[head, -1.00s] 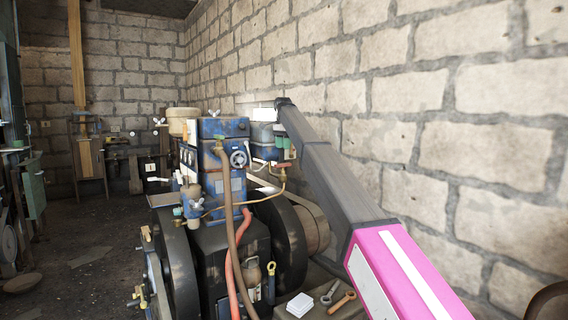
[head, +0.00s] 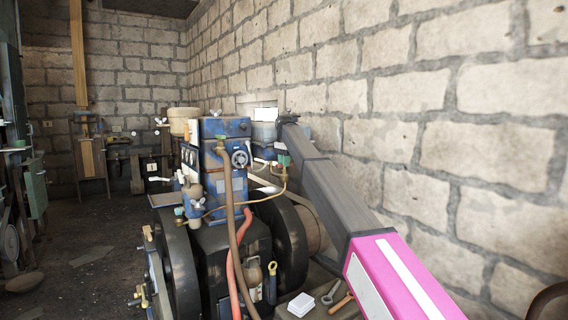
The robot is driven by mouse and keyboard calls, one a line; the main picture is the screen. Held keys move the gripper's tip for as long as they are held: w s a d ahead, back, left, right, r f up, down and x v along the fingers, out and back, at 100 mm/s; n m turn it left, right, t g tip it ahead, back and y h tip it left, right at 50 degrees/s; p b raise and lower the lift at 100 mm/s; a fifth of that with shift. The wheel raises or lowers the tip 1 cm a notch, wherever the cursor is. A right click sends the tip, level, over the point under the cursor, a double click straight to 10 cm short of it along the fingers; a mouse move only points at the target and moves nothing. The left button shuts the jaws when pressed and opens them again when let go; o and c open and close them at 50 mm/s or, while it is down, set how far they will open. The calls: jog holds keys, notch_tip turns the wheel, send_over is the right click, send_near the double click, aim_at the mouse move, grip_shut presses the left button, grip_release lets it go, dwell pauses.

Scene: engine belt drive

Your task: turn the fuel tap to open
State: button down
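The blue engine (head: 226,157) stands in the middle of the head view. Below the tank are small green fittings (head: 283,160) beside my arm. A thin brass fuel pipe (head: 268,200) bends down and left from there to the engine. I cannot make out the tap's lever or its position; my arm covers part of that spot.
A black flywheel (head: 290,240) and a red hose (head: 238,255) are below the pipe. A white block (head: 301,304) and a spanner (head: 331,292) lie at the bottom. A block wall (head: 440,130) closes the right side. Floor (head: 85,245) is open at left.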

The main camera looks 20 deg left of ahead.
jog(key=shift+n, duration=0.4)
jog(key=n, duration=0.3)
jog(key=shift+n, duration=0.4)
jog(key=n, duration=0.4)
jog(key=shift+n, duration=0.3)
jog(key=n, duration=0.8)
jog(key=shift+w+a, duration=0.1)
jog(key=shift+r+n, duration=0.1)
jog(key=shift+n, duration=0.4)
jog(key=c, duration=1)
grip_release()
jog(key=shift+o, duration=0.2)
